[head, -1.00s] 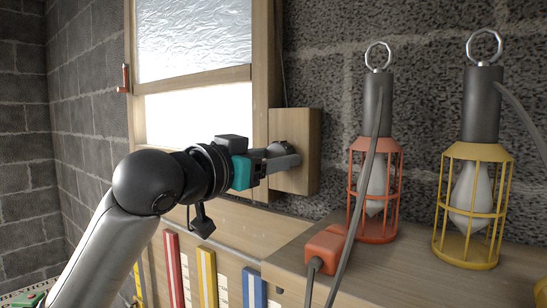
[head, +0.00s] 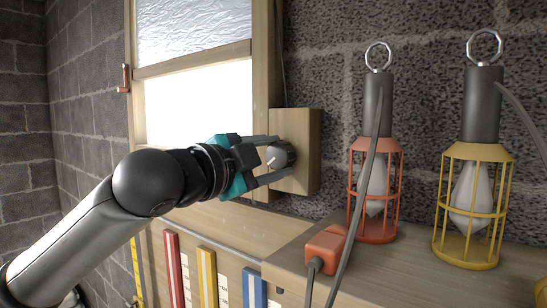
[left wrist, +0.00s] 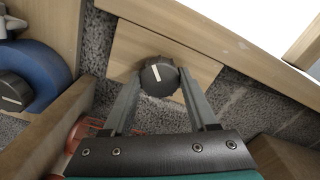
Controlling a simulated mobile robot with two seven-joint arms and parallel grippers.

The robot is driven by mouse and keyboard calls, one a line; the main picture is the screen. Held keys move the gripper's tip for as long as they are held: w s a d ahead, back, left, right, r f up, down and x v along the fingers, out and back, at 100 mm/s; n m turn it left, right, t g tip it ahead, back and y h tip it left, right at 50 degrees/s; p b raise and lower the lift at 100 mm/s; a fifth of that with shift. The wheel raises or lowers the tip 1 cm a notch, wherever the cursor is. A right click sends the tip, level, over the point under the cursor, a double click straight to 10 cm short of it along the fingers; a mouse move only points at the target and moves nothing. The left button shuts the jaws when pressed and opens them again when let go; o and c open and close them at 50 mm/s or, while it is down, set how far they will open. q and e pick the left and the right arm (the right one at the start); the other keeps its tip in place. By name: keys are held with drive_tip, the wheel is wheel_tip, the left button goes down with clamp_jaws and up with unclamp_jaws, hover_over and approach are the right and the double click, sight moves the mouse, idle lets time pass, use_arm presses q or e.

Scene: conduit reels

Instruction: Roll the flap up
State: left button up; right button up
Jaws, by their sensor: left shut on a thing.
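The flap (head: 195,32) is a silvery, crinkled sheet in the upper part of a wooden frame, with a wooden bar (head: 195,60) along its lower edge. Below the bar is a bright white opening (head: 200,103). A dark round knob (head: 284,150) sits on a wooden block (head: 308,152) right of the frame. My left gripper (head: 281,158) is shut on the knob, one finger on each side. In the left wrist view the knob (left wrist: 160,77) shows a white mark and sits between the fingertips. My right gripper is out of view.
An orange caged lamp (head: 375,195) and a yellow caged lamp (head: 469,210) stand on a wooden shelf (head: 440,283) at right. An orange plug box (head: 325,248) and its cables lie at the shelf's left end. Coloured strips hang below the frame.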

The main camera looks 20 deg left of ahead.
use_arm(q)
drive_tip(key=m, duration=1.2)
drive_tip(key=shift+m, duration=0.4)
idle(0.3)
drive_tip(key=o, duration=1.4)
drive_tip(key=shift+b+v, duration=2.85)
drive_tip(key=shift+v, duration=4.8)
